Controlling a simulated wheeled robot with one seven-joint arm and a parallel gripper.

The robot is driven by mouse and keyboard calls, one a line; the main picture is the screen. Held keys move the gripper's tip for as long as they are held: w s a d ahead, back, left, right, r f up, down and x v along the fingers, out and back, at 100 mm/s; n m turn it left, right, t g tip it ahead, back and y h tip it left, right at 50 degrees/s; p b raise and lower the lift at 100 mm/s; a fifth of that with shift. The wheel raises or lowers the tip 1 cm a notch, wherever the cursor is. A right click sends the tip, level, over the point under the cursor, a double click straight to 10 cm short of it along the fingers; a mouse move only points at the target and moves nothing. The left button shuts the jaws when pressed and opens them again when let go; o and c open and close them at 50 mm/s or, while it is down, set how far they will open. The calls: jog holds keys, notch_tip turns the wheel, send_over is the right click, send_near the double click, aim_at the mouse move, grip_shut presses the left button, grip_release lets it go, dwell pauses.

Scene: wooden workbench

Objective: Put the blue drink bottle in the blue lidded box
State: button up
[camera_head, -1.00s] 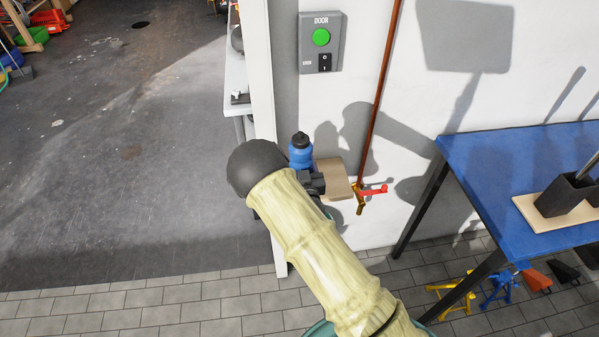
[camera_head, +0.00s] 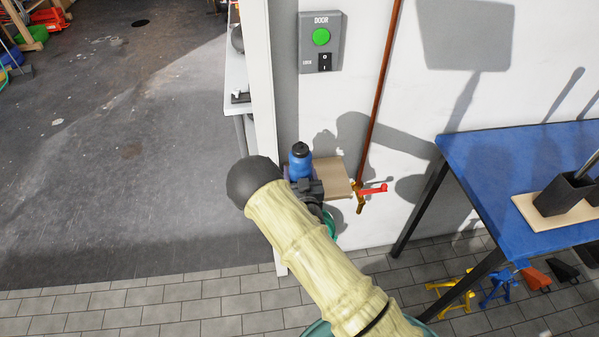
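The blue drink bottle (camera_head: 301,163) stands upright with its dark cap on top, beside the white post and at the left end of a small tan shelf. My gripper (camera_head: 304,186) is at its lower part, mostly seen from behind. The fingertips are hidden, but the bottle has moved along with the gripper, so it appears held. Whether the bottle's base touches anything is hidden by my arm. I see no blue lidded box in this view.
The tan shelf (camera_head: 333,176) is on the white wall, with a red-handled tap (camera_head: 371,189) and brown pipe (camera_head: 381,90) close on its right. A grey door switch box (camera_head: 321,42) hangs above. A blue table (camera_head: 490,185) stands at right. Open floor lies left.

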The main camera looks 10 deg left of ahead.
jog(key=o, duration=0.3)
jog(key=shift+o, duration=0.2)
jog(key=b+v, duration=0.2)
jog(key=v, duration=1)
jog(key=shift+r, duration=0.15)
